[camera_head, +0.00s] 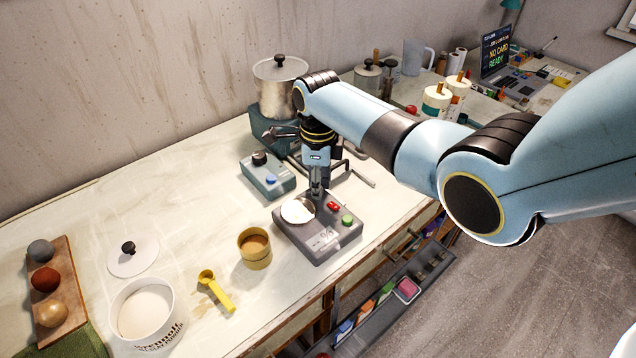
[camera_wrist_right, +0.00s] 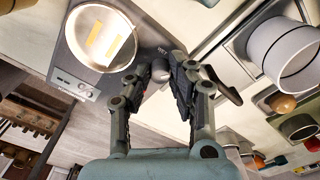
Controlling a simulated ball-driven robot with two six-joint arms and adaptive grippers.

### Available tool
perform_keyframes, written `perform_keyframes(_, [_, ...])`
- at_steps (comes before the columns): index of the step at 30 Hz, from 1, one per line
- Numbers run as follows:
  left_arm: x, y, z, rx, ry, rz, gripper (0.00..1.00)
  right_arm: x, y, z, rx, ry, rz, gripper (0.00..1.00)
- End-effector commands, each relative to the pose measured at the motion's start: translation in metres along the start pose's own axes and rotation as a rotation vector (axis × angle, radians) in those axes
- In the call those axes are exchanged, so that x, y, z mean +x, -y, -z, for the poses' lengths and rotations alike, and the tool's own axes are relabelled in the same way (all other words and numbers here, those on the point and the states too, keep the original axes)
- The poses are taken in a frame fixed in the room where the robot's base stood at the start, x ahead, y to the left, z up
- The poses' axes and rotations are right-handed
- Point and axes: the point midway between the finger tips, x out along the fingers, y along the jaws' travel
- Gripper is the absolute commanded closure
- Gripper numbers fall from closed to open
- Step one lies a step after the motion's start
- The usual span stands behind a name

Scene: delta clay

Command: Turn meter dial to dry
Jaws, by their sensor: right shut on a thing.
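The grey meter (camera_head: 318,243) sits on the bench near its front edge, with a round pale dish (camera_head: 297,210), a red button and a green button on top. My right gripper (camera_head: 317,190) points down at the meter's back edge. In the right wrist view its fingers (camera_wrist_right: 164,76) are closed around a small grey round dial (camera_wrist_right: 160,70). A "WET" label shows just beside the dial. The fingers hide much of the dial, so I cannot tell which way it points. My left gripper is not in view.
A smaller blue-grey box (camera_head: 267,178) with a black knob stands left of my right gripper. A tan cup (camera_head: 254,250) and a yellow scoop (camera_head: 215,290) lie left of the meter. A metal pot (camera_head: 280,88) stands behind. The bench's middle left is clear.

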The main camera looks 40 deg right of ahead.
Motion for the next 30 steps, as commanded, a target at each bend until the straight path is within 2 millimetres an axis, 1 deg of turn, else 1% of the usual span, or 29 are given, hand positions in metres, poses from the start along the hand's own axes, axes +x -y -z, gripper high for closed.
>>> perform_keyframes(1, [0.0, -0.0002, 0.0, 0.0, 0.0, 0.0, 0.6, -0.0009, 0.0012, -0.0006, 0.0, 0.002, 0.003, 0.76])
perform_keyframes(5, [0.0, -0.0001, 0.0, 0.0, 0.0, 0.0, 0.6, -0.0007, 0.001, -0.0004, 0.0, 0.002, 0.003, 0.59])
perform_keyframes(6, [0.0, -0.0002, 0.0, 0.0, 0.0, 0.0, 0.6, -0.0006, 0.0009, -0.0004, 0.0, 0.001, 0.002, 0.57])
perform_keyframes(18, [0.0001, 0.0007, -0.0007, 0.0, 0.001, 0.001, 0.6, 0.0003, -0.0003, 0.0001, -0.001, 0.0, -0.001, 0.57])
perform_keyframes(22, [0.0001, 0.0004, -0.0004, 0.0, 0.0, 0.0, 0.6, 0.0004, -0.0003, 0.0002, -0.032, 0.0, -0.001, 0.57])
perform_keyframes(26, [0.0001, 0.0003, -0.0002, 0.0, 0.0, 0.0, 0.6, 0.0002, -0.0002, 0.0001, -0.142, 0.0, 0.0, 0.57])
perform_keyframes(30, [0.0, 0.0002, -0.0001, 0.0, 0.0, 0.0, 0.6, 0.0, 0.0, 0.0, -0.346, 0.0, 0.0, 0.57])
